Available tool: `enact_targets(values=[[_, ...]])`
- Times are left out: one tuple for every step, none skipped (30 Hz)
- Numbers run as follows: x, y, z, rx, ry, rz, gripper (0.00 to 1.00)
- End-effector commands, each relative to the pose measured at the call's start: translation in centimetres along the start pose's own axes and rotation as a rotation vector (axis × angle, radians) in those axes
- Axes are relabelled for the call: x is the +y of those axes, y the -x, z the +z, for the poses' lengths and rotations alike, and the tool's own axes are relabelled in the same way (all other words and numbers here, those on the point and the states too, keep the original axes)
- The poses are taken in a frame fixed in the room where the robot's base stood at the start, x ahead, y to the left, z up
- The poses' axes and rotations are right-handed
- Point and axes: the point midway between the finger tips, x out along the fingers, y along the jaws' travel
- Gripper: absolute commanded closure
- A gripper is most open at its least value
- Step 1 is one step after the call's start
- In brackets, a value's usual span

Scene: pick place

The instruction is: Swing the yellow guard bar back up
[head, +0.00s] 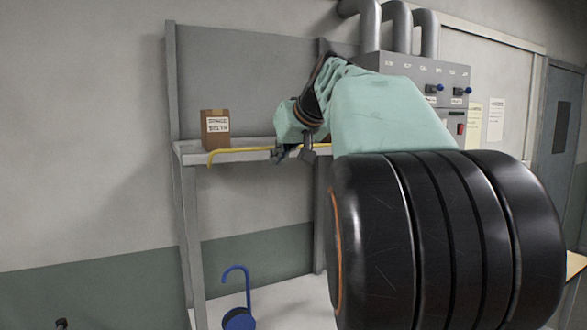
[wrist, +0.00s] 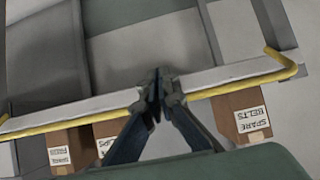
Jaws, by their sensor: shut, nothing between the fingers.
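The yellow guard bar (head: 238,150) runs along the front edge of the grey shelf (head: 188,155), its left end bent downward. In the wrist view the bar (wrist: 225,88) crosses the whole picture, with a bent end at the right. My gripper (head: 280,154) is at the shelf's front edge beside the bar. In the wrist view its fingertips (wrist: 158,84) are closed together over the shelf edge with nothing between them. The fingers hide a short middle stretch of the bar, and I cannot tell whether they touch it. My arm hides the bar's right part in the head view.
A brown spare belts box (wrist: 238,116) and other brown boxes (wrist: 68,146) stand on the shelf. A grey control panel (head: 425,85) with pipes above is at the right. A blue hooked object (head: 238,300) is below the shelf. The wall area at the left is clear.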

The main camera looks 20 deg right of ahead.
Motion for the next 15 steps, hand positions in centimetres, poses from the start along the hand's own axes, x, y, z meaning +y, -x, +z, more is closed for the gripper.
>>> enact_targets(values=[[0.1, 0.2, -0.4, 0.005, 0.000, 0.002, 1.00], [0.1, 0.3, -0.5, 0.006, 0.000, 0.002, 1.00], [0.1, 0.3, -0.7, 0.005, 0.000, 0.002, 1.00], [0.1, 0.4, -0.8, 0.005, 0.000, 0.002, 1.00], [0.0, 0.4, -0.9, 0.005, 0.000, 0.002, 1.00], [0.0, 0.4, -1.0, 0.005, 0.000, 0.001, 1.00], [0.0, 0.5, -1.1, 0.004, 0.000, 0.001, 1.00], [0.1, 0.5, -1.2, 0.004, 0.000, 0.002, 1.00], [0.1, 0.6, -1.4, 0.005, 0.000, 0.002, 1.00], [0.1, 0.6, -1.5, 0.005, 0.001, 0.002, 1.00], [0.1, 0.6, -1.6, 0.005, 0.001, 0.002, 1.00], [0.1, 0.7, -1.6, 0.005, 0.000, 0.002, 1.00], [0.1, 0.7, -1.7, 0.004, 0.000, 0.002, 1.00], [0.1, 0.7, -1.7, 0.004, 0.000, 0.002, 1.00], [0.1, 0.7, -1.7, 0.004, 0.000, 0.001, 1.00]])
